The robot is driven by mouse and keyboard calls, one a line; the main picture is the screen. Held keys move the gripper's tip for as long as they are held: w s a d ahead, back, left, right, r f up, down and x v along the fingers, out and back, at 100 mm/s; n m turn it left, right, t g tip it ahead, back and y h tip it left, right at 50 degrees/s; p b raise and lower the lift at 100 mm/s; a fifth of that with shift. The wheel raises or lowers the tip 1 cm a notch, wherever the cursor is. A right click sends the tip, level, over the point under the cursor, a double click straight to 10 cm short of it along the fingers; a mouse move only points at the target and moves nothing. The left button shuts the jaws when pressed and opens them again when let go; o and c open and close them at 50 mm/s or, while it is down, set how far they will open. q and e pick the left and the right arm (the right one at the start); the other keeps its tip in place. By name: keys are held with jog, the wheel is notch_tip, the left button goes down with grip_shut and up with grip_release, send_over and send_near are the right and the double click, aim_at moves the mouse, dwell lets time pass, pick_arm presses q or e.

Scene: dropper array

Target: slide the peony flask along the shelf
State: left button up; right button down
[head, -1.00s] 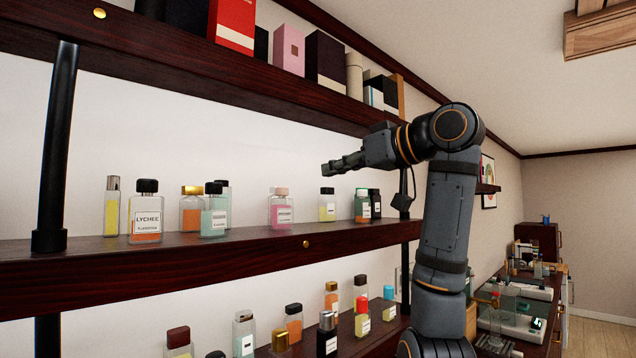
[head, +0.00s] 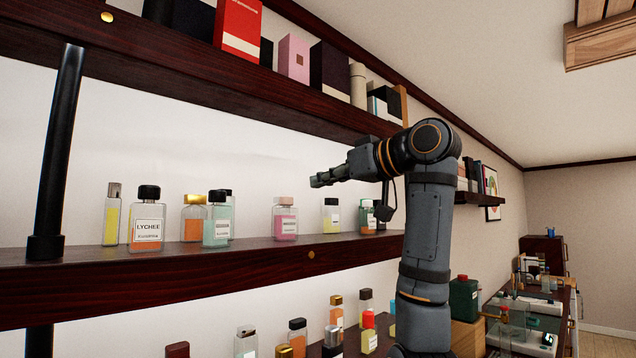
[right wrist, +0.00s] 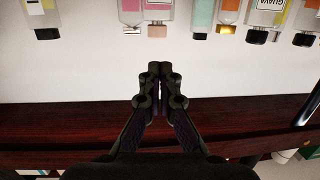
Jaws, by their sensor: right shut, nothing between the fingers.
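A clear flask with pink liquid, a pink cap and a white label (head: 285,222) stands upright on the middle shelf (head: 190,275). It is probably the peony flask, but its label is too small to read. My right gripper (head: 316,181) is shut and empty, pointing left. In the picture its tips are above and slightly right of the pink cap, apart from it. In the right wrist view the shut fingers (right wrist: 160,72) point at the white wall, and a pink-capped flask (right wrist: 157,15) hangs inverted at the top edge. My left gripper is not in view.
Boxes line the upper shelf (head: 200,65).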

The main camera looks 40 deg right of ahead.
jog(key=p, duration=0.4)
send_over(286, 218)
jog(key=shift+s+d+f+b, duration=0.2)
jog(key=shift+s+f, duration=0.15)
jog(key=shift+f, duration=0.1)
jog(key=shift+s+d+f+b, duration=0.15)
jog(key=shift+s+f+b, duration=0.05)
jog(key=shift+s+f, duration=0.2)
